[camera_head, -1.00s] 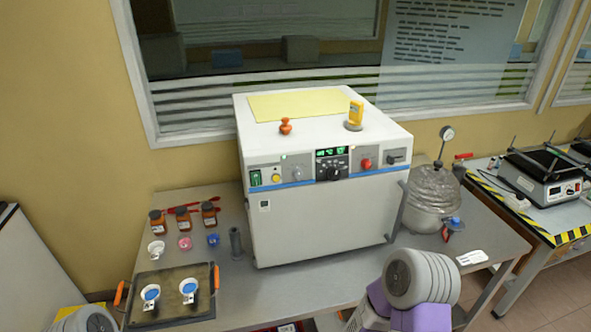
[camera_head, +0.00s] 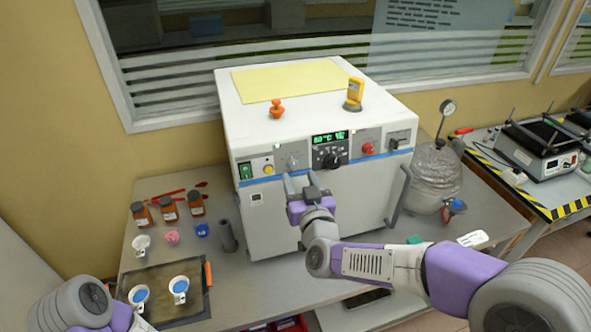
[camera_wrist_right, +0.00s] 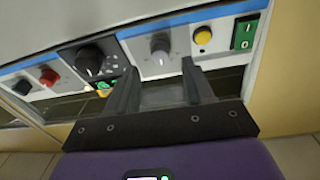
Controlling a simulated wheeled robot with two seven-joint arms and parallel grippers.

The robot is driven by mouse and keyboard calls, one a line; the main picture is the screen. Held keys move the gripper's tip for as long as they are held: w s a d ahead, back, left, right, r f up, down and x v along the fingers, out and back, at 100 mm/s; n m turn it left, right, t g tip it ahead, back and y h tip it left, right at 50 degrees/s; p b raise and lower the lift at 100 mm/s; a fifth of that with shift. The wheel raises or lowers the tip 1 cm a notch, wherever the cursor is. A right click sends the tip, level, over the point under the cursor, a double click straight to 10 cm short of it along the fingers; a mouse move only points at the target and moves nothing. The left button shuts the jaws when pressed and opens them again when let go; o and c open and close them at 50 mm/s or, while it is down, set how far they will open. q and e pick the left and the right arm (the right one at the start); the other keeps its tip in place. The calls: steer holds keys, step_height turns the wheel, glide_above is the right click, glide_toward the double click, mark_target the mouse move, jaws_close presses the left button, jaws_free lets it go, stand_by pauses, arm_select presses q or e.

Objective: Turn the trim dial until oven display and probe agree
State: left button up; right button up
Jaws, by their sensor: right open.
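The white oven (camera_head: 345,210) stands on the bench with a control panel along its front. Its green-lit display (camera_head: 330,138) is on, but the digits are too small to read surely. A grey knob (camera_head: 292,161), likely the trim dial, sits left of a large black knob (camera_head: 332,160). My right gripper (camera_head: 300,181) is open and empty, just below the grey knob. In the right wrist view the grey knob (camera_wrist_right: 160,46) lies just beyond and between the fingertips (camera_wrist_right: 160,68), apparently untouched.
A yellow button (camera_head: 268,169) and green switch (camera_head: 245,171) sit left of the grey knob; a red knob (camera_head: 368,149) sits right. Brown bottles (camera_head: 169,209) and a dark tray (camera_head: 205,285) are at left.

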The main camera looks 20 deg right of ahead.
mark_target(294, 167)
steer(key=shift+w, duration=2.1)
steer(key=shift+f, duration=0.1)
jaws_close()
steer(key=shift+m+h+b, duration=0.4)
steer(key=shift+m+b, duration=0.4)
steer(key=shift+m, duration=0.9)
steer(key=shift+a+m+g+h+b, duration=0.1)
steer(key=shift+m+g+h+b, duration=0.25)
steer(key=shift+m, duration=1.25)
